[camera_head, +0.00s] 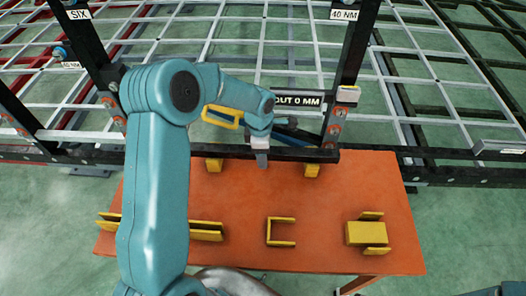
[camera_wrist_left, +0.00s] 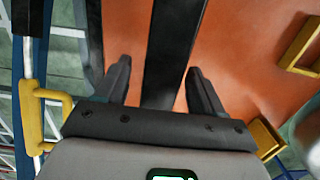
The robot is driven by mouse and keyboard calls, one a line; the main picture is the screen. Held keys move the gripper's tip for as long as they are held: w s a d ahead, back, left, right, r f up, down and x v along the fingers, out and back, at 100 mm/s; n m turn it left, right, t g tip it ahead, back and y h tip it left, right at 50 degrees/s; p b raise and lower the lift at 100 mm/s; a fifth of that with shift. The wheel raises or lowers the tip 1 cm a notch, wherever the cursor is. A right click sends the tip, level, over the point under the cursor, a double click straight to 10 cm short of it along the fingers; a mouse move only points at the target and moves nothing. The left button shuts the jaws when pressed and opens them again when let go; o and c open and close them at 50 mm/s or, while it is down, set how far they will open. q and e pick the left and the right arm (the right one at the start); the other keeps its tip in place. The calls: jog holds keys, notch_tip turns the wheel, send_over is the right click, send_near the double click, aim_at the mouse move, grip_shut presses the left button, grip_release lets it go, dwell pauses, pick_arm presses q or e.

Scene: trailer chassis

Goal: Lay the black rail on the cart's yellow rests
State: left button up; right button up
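The black rail (camera_head: 300,154) runs left to right along the far edge of the orange cart (camera_head: 340,200). Two yellow rests, one at the left (camera_head: 214,164) and one at the right (camera_head: 311,170), show just in front of it. Whether the rail touches them I cannot tell. My left gripper (camera_head: 262,157) points down at the rail. In the left wrist view the rail (camera_wrist_left: 170,55) passes between the fingers of my left gripper (camera_wrist_left: 162,85), which are open with orange showing on both sides. My right gripper is not in view.
More yellow brackets lie on the cart's near part: an open C-shaped one (camera_head: 281,243), a block-like one (camera_head: 366,233), and one partly behind my left arm (camera_head: 207,236). Black posts and the grey-and-black chassis grid (camera_head: 410,60) stand beyond. A yellow handle (camera_head: 222,117) is close to my left wrist.

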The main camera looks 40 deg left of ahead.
pick_arm(q)
jog(key=shift+s+r, duration=0.1)
jog(key=shift+r+p, duration=0.35)
notch_tip(320, 180, up, 12)
jog(key=p, duration=0.6)
jog(key=shift+s+a+f, duration=0.2)
jog(key=shift+a+f, duration=0.05)
jog(key=shift+a, duration=0.1)
jog(key=shift+w, duration=0.1)
